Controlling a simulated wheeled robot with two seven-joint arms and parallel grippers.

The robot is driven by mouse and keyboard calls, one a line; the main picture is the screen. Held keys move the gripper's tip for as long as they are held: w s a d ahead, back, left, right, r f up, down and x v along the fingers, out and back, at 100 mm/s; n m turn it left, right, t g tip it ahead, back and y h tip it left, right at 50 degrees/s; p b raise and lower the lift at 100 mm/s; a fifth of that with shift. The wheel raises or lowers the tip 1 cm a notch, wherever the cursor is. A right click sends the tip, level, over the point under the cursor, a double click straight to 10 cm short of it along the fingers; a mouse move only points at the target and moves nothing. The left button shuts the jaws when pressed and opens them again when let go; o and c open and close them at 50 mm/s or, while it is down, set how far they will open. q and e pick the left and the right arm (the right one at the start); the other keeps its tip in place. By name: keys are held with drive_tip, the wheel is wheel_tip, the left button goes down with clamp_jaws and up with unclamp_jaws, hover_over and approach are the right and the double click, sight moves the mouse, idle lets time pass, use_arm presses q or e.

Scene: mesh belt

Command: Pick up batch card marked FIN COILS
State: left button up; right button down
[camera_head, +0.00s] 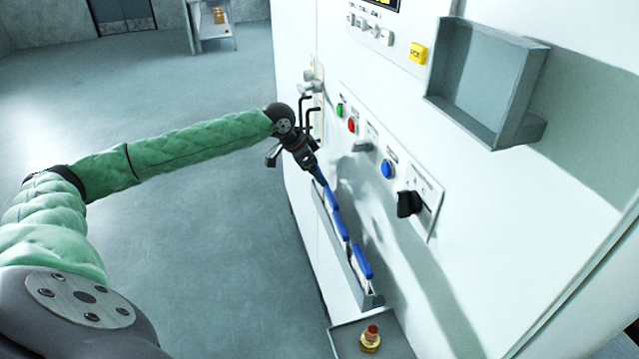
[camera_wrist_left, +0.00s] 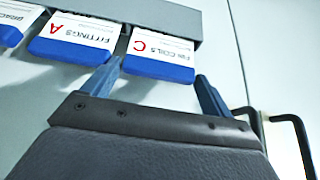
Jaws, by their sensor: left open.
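The batch card marked FIN COILS (camera_wrist_left: 160,48), white with a red C and a blue edge, sits in a grey rack (camera_wrist_left: 125,10) in the left wrist view. Its print appears upside down. My left gripper (camera_wrist_left: 157,70) is open, its fingertips at either side of the card's blue edge; I cannot tell whether they touch it. In the head view the left gripper (camera_head: 318,172) is at the far end of the rack (camera_head: 362,292) and largely hides that card. The FITTINGS card (camera_wrist_left: 70,40), with a red A, is beside it. My right gripper is not in view.
Another card (camera_wrist_left: 10,30) is cut off at the wrist view's left edge. Black bar handles (camera_head: 308,112) stand close to the gripper. The panel has buttons and a black knob (camera_head: 408,204). A grey tray (camera_head: 345,337) below holds a brass fitting (camera_head: 370,341). Floor at left is clear.

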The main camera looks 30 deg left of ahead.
use_arm(q)
drive_tip(key=shift+d+f, duration=0.1)
drive_tip(key=shift+f, duration=0.1)
drive_tip(key=c, duration=0.9)
drive_tip(key=shift+r, duration=0.15)
